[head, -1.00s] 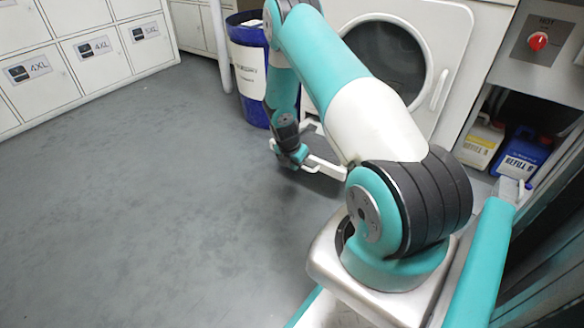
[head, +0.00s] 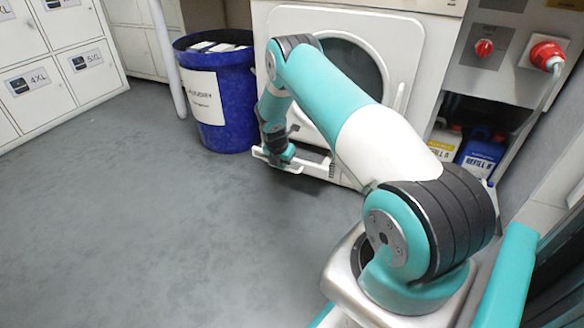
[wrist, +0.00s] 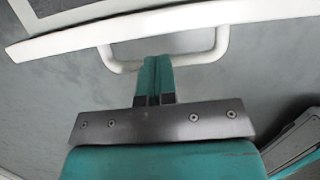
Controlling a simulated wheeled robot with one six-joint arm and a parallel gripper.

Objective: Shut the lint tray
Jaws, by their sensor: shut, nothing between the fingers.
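The lint tray (head: 312,170) is pulled out low at the front of the white dryer (head: 425,35), with its dark inside partly showing. My gripper (head: 284,157) is at the tray's front, and my arm hides part of the tray and dryer. In the wrist view, the tray's white front edge (wrist: 200,25) runs across the top, with a white loop handle (wrist: 218,45) on it. My gripper's teal fingers (wrist: 155,62) are shut together, empty, with their tips at the middle of the handle. Whether they touch it I cannot tell.
A blue laundry bin (head: 222,115) stands left of the dryer, behind my gripper. Refill jugs (head: 483,152) sit in a recess to the right, below a red knob (head: 484,47) and a red plug (head: 546,55). Lockers (head: 40,85) line the left. The grey floor in front is clear.

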